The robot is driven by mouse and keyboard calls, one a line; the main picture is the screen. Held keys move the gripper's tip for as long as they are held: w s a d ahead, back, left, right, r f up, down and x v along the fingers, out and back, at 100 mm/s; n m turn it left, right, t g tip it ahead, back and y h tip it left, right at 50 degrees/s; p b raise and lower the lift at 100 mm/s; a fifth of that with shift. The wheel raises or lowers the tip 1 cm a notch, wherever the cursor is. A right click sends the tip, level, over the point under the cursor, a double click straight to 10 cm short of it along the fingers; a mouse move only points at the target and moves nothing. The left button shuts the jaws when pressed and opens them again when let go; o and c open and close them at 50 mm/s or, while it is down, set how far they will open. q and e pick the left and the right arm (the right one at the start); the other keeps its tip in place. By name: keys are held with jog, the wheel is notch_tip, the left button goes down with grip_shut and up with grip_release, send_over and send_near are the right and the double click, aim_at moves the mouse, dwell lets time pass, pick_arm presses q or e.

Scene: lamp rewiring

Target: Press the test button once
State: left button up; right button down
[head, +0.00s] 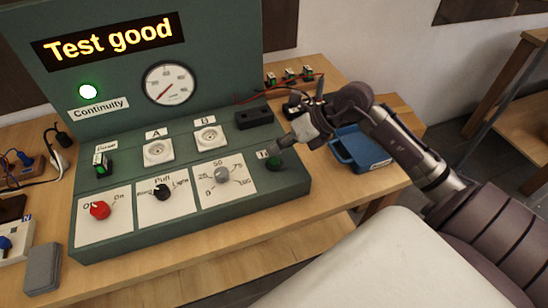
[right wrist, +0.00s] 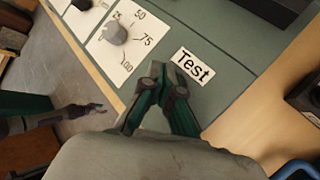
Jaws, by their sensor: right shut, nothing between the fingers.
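The green test panel (head: 200,225) stands on a wooden bench. Its display (head: 108,42) reads "Test good". The Test label (right wrist: 192,67) is at the panel's right end, partly covered in the head view. My right gripper (head: 276,152) is shut and empty, its fingertips down at the panel beside this label. In the right wrist view the closed fingertips (right wrist: 165,74) are over the panel just left of the label. The test button cannot be made out clearly; the fingers seem to cover it, and contact cannot be told. My left gripper (right wrist: 92,108) shows small and dark, away from the panel.
A round green lamp (head: 88,91) is lit above the Continuity label. A gauge (head: 168,83), sockets A (head: 158,151) and B (head: 209,138), and a grey dial (head: 222,175) are on the panel. A blue tray (head: 358,148) lies right of it.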

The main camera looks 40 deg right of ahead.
aim_at(277, 159)
jog(key=shift+r+p, duration=1.4)
jog(key=shift+r, duration=1)
